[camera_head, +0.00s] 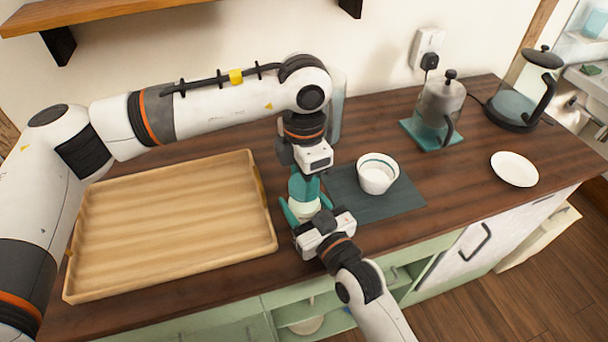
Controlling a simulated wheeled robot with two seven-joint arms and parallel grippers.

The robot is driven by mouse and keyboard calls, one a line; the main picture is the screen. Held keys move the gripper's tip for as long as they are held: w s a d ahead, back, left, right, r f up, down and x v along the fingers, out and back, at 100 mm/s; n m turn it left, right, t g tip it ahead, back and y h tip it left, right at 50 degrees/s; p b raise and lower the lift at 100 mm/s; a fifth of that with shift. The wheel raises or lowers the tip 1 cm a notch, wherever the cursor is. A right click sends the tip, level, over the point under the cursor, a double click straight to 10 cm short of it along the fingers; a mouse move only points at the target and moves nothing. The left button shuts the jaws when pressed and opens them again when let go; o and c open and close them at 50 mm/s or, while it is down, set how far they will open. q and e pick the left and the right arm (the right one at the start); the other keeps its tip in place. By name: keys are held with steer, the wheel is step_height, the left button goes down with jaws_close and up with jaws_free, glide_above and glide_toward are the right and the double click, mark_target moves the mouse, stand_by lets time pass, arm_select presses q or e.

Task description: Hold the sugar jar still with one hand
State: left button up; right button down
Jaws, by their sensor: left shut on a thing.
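The sugar jar (303,208), a small white jar with a teal top (303,188), stands upright on the wooden counter between the tray and the dark mat. My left gripper (311,177) comes down from above and is shut on the jar's top. My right gripper (307,206) reaches in from the front, with its teal fingers on either side of the jar's body. Whether these fingers touch the jar cannot be told. The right gripper's housing hides the jar's lower front.
A large wooden tray (258,250) lies at the left. A white bowl (378,178) stands on the dark mat (395,205) close to the right. The counter's front edge is near.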

arm_select(q)
steer(key=n, duration=0.6)
steer(key=shift+n, duration=0.3)
steer(key=n, duration=1.4)
steer(key=shift+n, duration=0.3)
steer(key=shift+r, duration=0.2)
steer(key=shift+r, duration=0.95)
